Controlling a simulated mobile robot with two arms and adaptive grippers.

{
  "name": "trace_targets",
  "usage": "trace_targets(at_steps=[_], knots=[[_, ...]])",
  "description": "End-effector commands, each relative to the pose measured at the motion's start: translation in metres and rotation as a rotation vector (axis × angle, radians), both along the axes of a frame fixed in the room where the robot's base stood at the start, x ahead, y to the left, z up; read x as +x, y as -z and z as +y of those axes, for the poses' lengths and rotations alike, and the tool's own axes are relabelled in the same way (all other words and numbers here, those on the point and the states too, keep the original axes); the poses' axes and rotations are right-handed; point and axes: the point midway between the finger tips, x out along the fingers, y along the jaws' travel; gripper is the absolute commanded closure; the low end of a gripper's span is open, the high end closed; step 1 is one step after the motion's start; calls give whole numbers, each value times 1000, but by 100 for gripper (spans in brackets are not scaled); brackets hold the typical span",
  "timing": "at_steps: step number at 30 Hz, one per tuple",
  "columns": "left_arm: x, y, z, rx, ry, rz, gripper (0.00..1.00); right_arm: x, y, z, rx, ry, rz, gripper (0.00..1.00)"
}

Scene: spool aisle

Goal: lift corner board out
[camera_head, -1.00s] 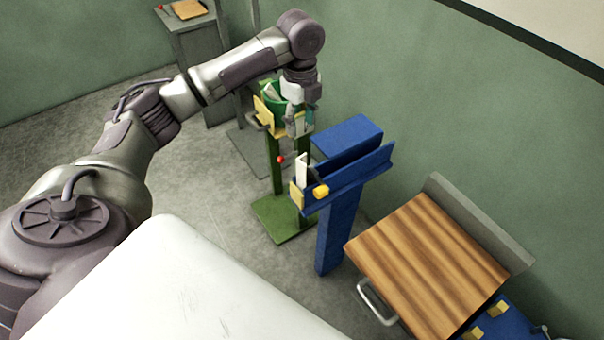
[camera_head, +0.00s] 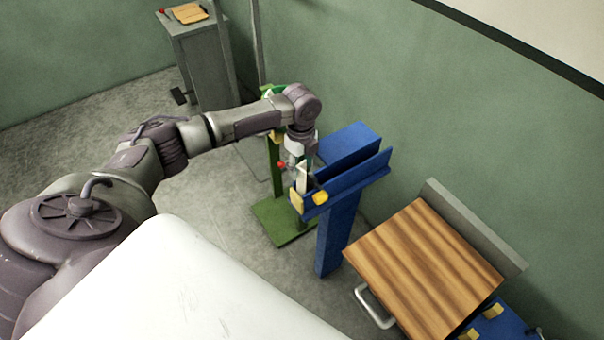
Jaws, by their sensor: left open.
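A white upright piece (camera_head: 302,176), seemingly the corner board, stands at the left end of the blue stand's (camera_head: 340,212) top channel. Its upper part is close to my left gripper and partly covered by it. My left gripper (camera_head: 297,168) points down over this end of the blue stand and is open. Whether its fingers touch the white piece cannot be told. My right gripper is not in view.
A green stand (camera_head: 275,215) stands just behind the blue one, partly hidden by my left arm. A wooden-topped cart (camera_head: 425,265) is at the right. A grey cabinet (camera_head: 205,70) stands at the back. Bare floor lies left of the green stand.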

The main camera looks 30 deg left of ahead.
Motion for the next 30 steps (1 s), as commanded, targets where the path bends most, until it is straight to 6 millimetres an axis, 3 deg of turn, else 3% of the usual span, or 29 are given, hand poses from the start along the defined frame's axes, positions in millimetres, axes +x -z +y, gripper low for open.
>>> trace_targets(at_steps=[4,12,17,30], knots=[[0,0,0,0,0,0,50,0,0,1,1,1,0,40],[0,0,0,0,0,0,91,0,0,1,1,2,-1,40],[0,-5,0,0,0,-1,91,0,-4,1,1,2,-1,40],[0,-40,0,0,0,0,91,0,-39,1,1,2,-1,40]])
